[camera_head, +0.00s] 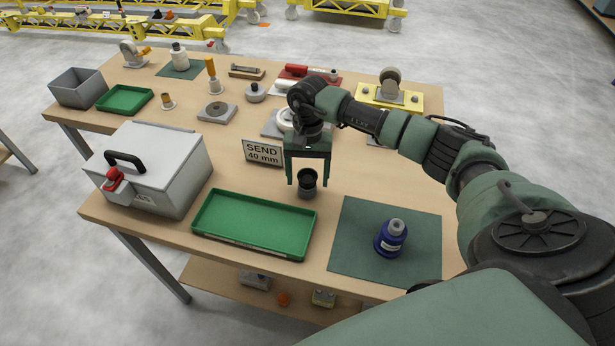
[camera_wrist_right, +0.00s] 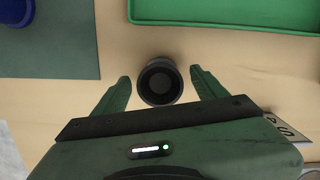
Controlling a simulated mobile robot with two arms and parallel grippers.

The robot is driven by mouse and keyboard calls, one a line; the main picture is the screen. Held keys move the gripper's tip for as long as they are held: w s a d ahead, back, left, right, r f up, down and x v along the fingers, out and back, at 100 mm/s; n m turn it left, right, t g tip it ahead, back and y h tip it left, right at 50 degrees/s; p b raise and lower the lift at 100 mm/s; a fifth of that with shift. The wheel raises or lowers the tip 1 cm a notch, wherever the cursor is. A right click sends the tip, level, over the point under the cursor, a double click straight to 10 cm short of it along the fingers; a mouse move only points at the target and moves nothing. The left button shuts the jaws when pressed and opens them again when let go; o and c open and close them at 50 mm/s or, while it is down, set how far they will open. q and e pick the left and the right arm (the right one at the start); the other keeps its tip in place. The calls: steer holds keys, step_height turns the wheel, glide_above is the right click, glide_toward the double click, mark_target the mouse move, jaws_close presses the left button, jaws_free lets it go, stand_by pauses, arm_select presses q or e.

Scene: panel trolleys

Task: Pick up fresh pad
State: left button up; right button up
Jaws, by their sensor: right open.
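A small dark round item with a hollow-looking top (camera_head: 307,192) stands on the table behind the green tray; I take it for the fresh pad, though I cannot be sure. It also shows in the right wrist view (camera_wrist_right: 159,84). My right gripper (camera_head: 308,183) is open above it, pointing down. In the right wrist view, the two fingertips (camera_wrist_right: 160,76) lie on either side of the dark item, with a gap at each side. My left gripper is not in view.
A green tray (camera_head: 204,221) lies in front, left of the gripper. A "SEND 40 mm" sign (camera_head: 263,153) stands close left. A grey lidded box (camera_head: 185,160) is farther left; several tools fill the back.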

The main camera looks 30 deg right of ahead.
steer(key=shift+c, duration=1.2)
steer(key=c, duration=1.2)
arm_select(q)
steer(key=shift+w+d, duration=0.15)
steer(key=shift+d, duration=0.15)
arm_select(e)
steer(key=shift+r, duration=0.15)
